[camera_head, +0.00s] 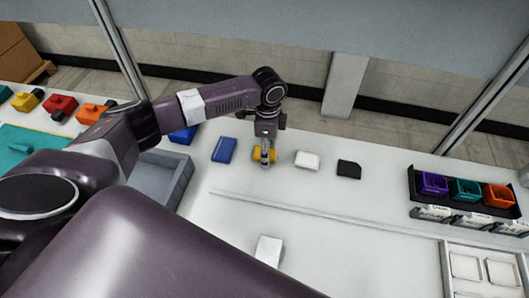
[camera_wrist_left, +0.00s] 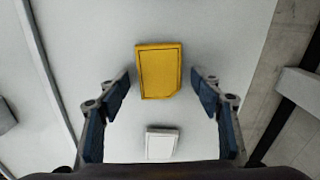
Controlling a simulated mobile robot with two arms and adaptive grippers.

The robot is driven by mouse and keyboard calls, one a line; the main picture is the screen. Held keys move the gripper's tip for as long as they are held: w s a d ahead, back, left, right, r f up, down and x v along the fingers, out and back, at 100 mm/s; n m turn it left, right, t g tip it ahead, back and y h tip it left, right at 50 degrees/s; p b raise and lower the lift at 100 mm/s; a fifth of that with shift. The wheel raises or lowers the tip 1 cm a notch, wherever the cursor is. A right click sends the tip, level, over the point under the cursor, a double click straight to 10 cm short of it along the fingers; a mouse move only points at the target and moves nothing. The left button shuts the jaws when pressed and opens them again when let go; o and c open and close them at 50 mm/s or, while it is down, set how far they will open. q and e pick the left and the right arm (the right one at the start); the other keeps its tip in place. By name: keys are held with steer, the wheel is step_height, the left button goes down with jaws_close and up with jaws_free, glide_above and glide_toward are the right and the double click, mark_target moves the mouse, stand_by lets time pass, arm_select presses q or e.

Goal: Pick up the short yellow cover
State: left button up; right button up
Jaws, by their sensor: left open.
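The yellow cover (camera_head: 257,155) lies on the white table, partly hidden by my left gripper in the head view. In the left wrist view the yellow cover (camera_wrist_left: 159,72) is a flat yellow rectangle with one clipped corner. My left gripper (camera_head: 265,157) points down over it. In the left wrist view the left gripper (camera_wrist_left: 161,84) is open, with one finger on each side of the cover and a gap on both sides. I cannot tell its exact height above the cover. My right gripper is not in view.
A white cover (camera_head: 307,159) and a black cover (camera_head: 349,169) lie right of the yellow one, a blue cover (camera_head: 224,149) left. A grey bin (camera_head: 181,183) stands further left. A black rack (camera_head: 463,205) holds purple, teal and orange bins. The front middle table is mostly clear.

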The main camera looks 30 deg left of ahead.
arm_select(q)
steer(key=c, duration=1)
steer(key=shift+r, duration=0.15)
